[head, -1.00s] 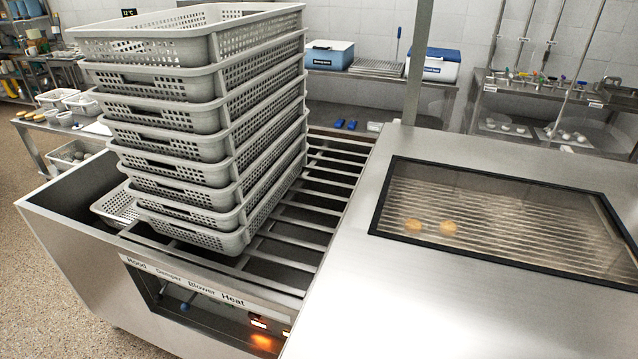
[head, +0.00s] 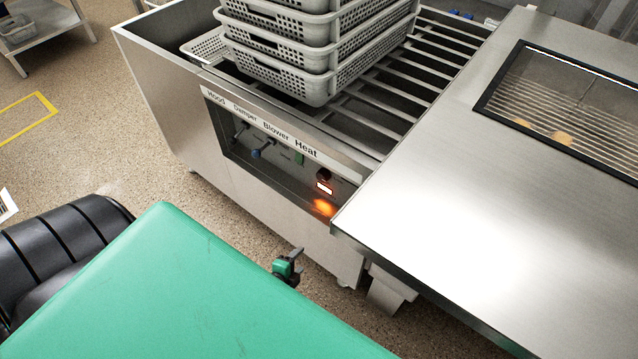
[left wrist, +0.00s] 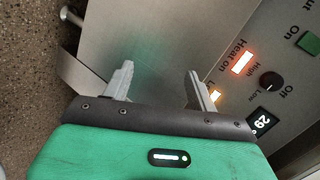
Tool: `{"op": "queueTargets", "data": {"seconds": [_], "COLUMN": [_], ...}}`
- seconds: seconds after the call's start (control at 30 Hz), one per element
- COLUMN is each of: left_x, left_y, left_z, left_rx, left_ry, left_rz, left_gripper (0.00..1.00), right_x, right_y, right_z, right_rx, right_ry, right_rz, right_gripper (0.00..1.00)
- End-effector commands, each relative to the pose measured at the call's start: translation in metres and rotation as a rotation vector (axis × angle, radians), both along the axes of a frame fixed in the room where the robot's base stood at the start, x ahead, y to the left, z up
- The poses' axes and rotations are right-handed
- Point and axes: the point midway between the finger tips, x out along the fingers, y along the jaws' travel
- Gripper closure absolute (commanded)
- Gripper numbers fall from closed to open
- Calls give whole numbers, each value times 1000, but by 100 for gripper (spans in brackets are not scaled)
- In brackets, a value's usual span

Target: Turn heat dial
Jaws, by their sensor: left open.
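The heat dial is a small round black knob (left wrist: 271,82) at the right of the left wrist view, with High, Low and Off printed around it. Its exact setting is hard to read. In the head view the dial (head: 323,174) sits under the word Heat on the panel (head: 290,163). A lit "Heat on" window (left wrist: 242,62) glows beside it. My left gripper (left wrist: 162,70) is open and empty, its fingers apart from the dial, which lies to their right. In the head view the left gripper (head: 294,266) is below and in front of the panel. The right gripper is not in view.
The steel cover (head: 430,190) overhangs right of the panel. Stacked grey baskets (head: 300,80) stand behind it. Floor (head: 180,180) is clear in front.

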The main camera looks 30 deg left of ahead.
Motion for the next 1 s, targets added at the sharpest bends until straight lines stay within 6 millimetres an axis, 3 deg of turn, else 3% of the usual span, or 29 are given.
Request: {"op": "queueTargets", "data": {"seconds": [0.2, 0.4, 0.5, 0.77, 1.0], "left_x": [38, 50, 52, 59, 97], "left_y": [24, 38, 41, 43, 44], "left_z": [67, 131, 153, 172, 172], "left_rx": [340, 644, 748, 829, 827], "left_ry": [-221, -367, -409, -439, -439], "left_rz": [-129, -203, -222, -236, -235], "left_gripper": [41, 41, 41, 41, 41], "right_x": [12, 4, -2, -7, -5], "right_y": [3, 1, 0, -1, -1], "right_z": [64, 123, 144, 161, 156], "right_rx": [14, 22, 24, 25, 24], "right_ry": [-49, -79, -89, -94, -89], "right_rz": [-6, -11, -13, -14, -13], "right_gripper": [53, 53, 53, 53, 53]}}
